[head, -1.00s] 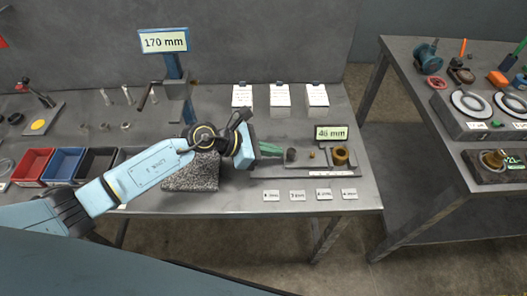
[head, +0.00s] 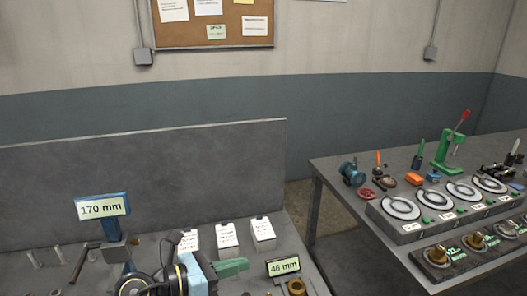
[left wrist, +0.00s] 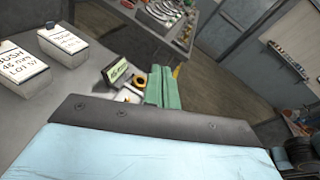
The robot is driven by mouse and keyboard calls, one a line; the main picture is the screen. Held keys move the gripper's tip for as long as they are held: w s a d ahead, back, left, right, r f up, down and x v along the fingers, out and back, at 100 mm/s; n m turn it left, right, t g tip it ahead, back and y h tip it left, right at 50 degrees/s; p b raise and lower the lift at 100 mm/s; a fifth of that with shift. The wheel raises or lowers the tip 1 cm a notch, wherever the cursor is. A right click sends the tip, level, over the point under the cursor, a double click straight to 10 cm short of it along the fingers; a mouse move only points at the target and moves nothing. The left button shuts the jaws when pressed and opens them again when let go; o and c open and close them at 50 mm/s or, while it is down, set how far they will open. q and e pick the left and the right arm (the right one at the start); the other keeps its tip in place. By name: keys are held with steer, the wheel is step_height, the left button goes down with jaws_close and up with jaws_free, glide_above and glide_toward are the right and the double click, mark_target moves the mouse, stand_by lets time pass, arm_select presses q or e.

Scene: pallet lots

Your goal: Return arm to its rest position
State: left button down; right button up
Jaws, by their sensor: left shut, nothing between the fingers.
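My left gripper (head: 232,267) shows at the bottom of the head view, its green fingers pointing right. The fingers are shut with nothing between them. They also show in the left wrist view (left wrist: 162,88), over the grey bench. The dark round wrist joint is beside it, and most of the arm is cut off by the lower edge. A 46 mm display (head: 284,267) stands just right of the fingers, with a brass ring (head: 297,287) below it. My right gripper is not in view.
A 170 mm display (head: 103,208) stands on a blue post left of my wrist. White lot cards (head: 227,234) stand behind the gripper. A second bench (head: 345,172) at the right holds a row of ring trays (head: 400,208) and a green press (head: 450,145). A floor gap separates the benches.

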arm_select(q)
steer(key=a+r+n+t+y, duration=0.65)
steer(key=n+t, duration=0.55)
steer(key=n, duration=0.9)
steer(key=s+a+f+n+g+y, duration=0.65)
steer(key=a+f+n+y, duration=0.4)
steer(key=n, duration=0.55)
steer(key=s+d+f+n+g+h, duration=0.1)
steer(key=s+f+n+g+h, duration=0.15)
steer(key=s+f+g, duration=0.45)
steer(key=s+f+n+g+h, duration=0.1)
steer(key=s+f+n+g, duration=0.25)
steer(key=s, duration=0.75)
step_height(320, 180, down, 24)
steer(key=s, duration=0.2)
steer(key=s+a+f+g, duration=0.1)
steer(key=s+a+f, duration=0.1)
steer(key=s+f, duration=1.3)
steer(key=shift+s+a+g, duration=0.25)
steer(key=shift+s+g, duration=0.15)
steer(key=shift+s, duration=0.2)
steer(key=c, duration=2.1)
jaws_free()
steer(key=shift+y, duration=0.25)
